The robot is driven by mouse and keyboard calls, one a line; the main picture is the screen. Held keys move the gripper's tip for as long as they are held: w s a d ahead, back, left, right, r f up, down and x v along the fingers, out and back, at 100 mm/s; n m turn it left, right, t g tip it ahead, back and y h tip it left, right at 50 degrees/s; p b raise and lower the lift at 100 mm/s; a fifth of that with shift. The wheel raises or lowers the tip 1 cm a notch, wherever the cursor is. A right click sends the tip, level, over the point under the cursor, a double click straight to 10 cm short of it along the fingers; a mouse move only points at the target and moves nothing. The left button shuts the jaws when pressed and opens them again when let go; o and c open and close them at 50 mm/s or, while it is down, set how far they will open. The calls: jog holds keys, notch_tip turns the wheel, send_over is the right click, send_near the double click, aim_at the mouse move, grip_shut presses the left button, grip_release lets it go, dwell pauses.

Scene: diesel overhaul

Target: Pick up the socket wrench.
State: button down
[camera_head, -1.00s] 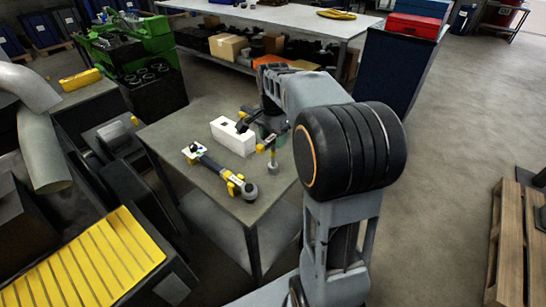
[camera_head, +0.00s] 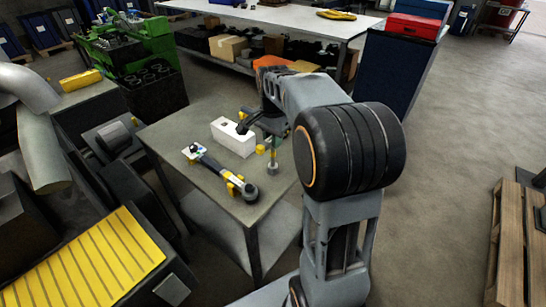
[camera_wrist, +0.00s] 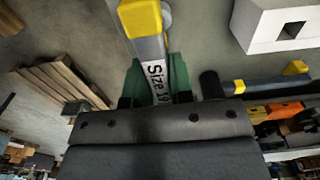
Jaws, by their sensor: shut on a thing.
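The socket wrench (camera_wrist: 143,20) has a yellow end and a grey shank marked "Size 19". In the wrist view it runs up from between the green-padded fingers of my gripper (camera_wrist: 157,78), which is shut on it. In the head view, my gripper (camera_head: 271,128) is over the right part of the grey table, partly hidden by my arm. The wrench's yellow part (camera_head: 260,149) and grey lower end (camera_head: 272,168) show below it. I cannot tell whether its lower end touches the table.
A white block (camera_head: 233,137) with a square hole (camera_wrist: 291,30) stands left of my gripper. A long dark tool with yellow parts (camera_head: 220,171) lies toward the table's front. The grey table (camera_head: 190,125) has bare room at its back left. Yellow-topped equipment stands front left.

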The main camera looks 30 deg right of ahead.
jog(key=shift+r, duration=0.1)
jog(key=shift+r, duration=0.45)
notch_tip(320, 180, up, 2)
jog(key=shift+r, duration=0.15)
jog(key=s+a+r, duration=0.8)
jog(key=s+r, duration=0.1)
jog(key=s, duration=0.2)
jog(key=shift+s+r, duration=0.2)
jog(key=shift+r, duration=0.1)
jog(key=shift+a, duration=0.1)
